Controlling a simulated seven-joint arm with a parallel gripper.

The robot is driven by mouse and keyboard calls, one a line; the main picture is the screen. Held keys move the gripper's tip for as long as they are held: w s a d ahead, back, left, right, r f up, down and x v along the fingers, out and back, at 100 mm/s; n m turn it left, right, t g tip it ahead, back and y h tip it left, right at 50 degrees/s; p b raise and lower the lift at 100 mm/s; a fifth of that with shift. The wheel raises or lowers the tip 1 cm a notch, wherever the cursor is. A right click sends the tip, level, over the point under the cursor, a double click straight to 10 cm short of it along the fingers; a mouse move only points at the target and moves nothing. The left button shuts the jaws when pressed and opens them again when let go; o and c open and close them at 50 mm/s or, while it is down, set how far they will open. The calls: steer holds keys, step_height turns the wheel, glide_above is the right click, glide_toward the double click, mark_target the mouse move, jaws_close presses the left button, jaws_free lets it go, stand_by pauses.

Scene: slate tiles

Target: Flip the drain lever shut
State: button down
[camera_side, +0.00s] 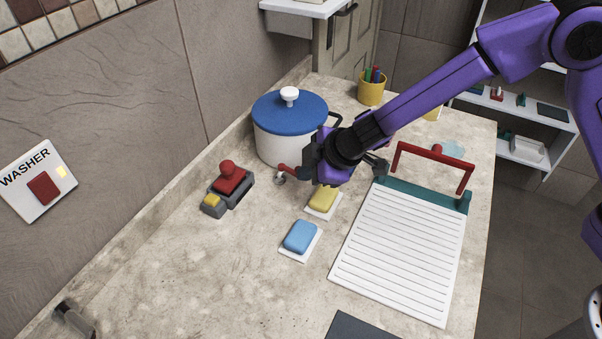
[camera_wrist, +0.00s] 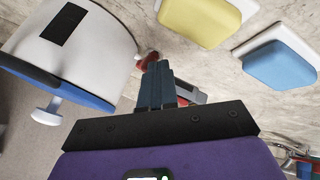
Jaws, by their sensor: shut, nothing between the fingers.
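A red lever (camera_side: 286,170) with a round grey metal end sits low beside the white pot (camera_side: 275,145) with a blue lid. I take this to be the drain lever. In the wrist view, its red part (camera_wrist: 149,60) shows right at my fingertips, partly hidden by them. My gripper (camera_side: 306,172) is low over the counter, just right of the lever. Its fingers are shut together and empty in the wrist view (camera_wrist: 157,68). I cannot tell whether they touch the lever, or whether the lever is open or shut.
A yellow sponge (camera_side: 323,198) and a blue sponge (camera_side: 300,236) lie on white pads nearby. A grey device with a red knob (camera_side: 229,178) stands left. A white ribbed board (camera_side: 400,250) with a red bar (camera_side: 432,156) lies right. The front-left counter is mostly clear.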

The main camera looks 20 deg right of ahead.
steer(key=shift+w+a, duration=0.1)
stand_by(0.3)
steer(key=shift+w+a, duration=0.15)
steer(key=shift+a, duration=0.15)
steer(key=shift+w, duration=0.3)
steer(key=shift+s+a, duration=0.15)
steer(key=s+a, duration=0.3)
steer(key=s, duration=0.1)
steer(key=shift+s+a+r, duration=0.2)
steer(key=shift+s+a, duration=0.1)
steer(key=shift+a, duration=0.05)
steer(key=s+r, duration=0.5)
steer(key=r, duration=0.3)
steer(key=shift+s+d, duration=0.15)
steer(key=shift+s, duration=0.25)
